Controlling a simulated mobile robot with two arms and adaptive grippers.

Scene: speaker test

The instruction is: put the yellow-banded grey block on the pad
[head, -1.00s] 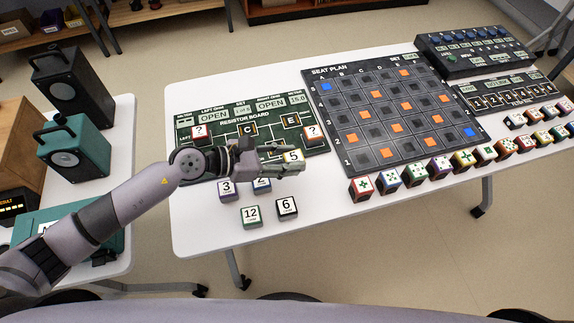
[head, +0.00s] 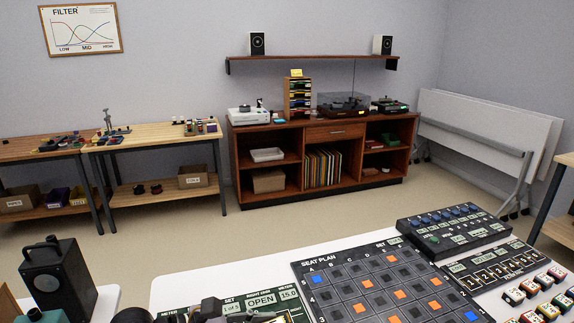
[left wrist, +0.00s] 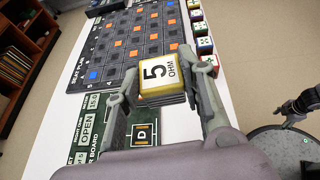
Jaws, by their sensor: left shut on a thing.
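The yellow-banded grey block (left wrist: 163,78), with a white top reading 5 OHM, is between the two fingers of my left gripper (left wrist: 162,88) in the left wrist view. The gripper is shut on it. The block is held above the white table, near the dark green resistor board (left wrist: 115,110). A pad marked D (left wrist: 143,134) shows on that board, partly hidden by the gripper. In the head view only the board's upper part (head: 290,293) shows, at the bottom edge. A dark jointed part at the right edge of the left wrist view looks like my right gripper (left wrist: 298,107); its jaws are unclear.
The seat plan board (head: 345,292) with orange and blue squares lies beside the resistor board. A black control box (head: 455,228) and several small blocks (head: 540,290) are to the right. A dark speaker (head: 60,275) stands at the left. Shelving (head: 320,135) is at the back.

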